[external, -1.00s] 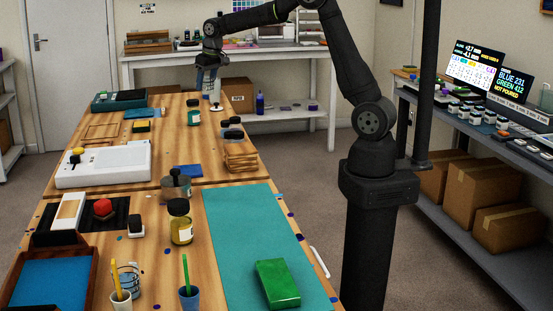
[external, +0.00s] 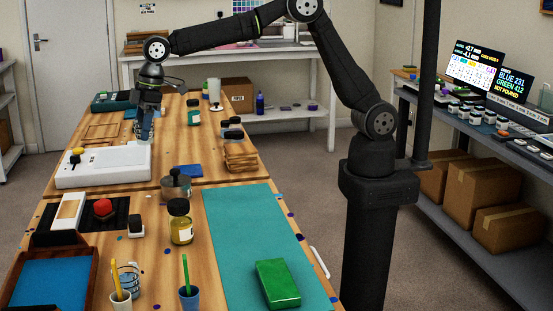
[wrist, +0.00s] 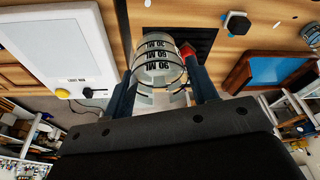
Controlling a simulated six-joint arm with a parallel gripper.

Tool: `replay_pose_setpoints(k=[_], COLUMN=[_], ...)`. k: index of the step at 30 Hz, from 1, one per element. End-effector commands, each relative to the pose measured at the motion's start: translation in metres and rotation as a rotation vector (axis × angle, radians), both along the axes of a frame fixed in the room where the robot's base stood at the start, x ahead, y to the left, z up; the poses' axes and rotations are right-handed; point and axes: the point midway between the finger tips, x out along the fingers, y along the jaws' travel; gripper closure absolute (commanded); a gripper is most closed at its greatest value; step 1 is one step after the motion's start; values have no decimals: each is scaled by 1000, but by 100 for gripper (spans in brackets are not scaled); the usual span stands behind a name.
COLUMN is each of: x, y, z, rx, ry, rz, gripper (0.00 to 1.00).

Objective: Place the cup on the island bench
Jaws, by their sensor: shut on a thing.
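A clear cup with black ML markings (wrist: 158,58) sits between the two fingers of my gripper (wrist: 163,80) in the wrist view, and the fingers are shut on it. In the external view my gripper (external: 148,108) points down near the back right corner of a white box-shaped device. The cup (external: 145,130) shows small and bluish below the fingers. Whether its base touches anything is hard to tell. The wooden island bench (external: 150,212) runs from the foreground to the back.
The white device (external: 95,165) has a yellow knob. Nearby are a black mat with a red button (external: 103,208), a lidded jar (external: 176,185), an amber bottle (external: 181,225) and another marked cup (external: 128,278). The teal mat (external: 245,225) is mostly clear, with a green block (external: 277,283).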

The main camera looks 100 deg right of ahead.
Motion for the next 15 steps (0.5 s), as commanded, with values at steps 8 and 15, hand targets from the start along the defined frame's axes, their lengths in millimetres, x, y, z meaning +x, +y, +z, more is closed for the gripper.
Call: replay_pose_setpoints(k=[8, 15], x=[-18, -54], y=[158, 268], z=[-1, 0], rx=[2, 5], ry=[-3, -7], rz=[305, 528], gripper=[71, 71])
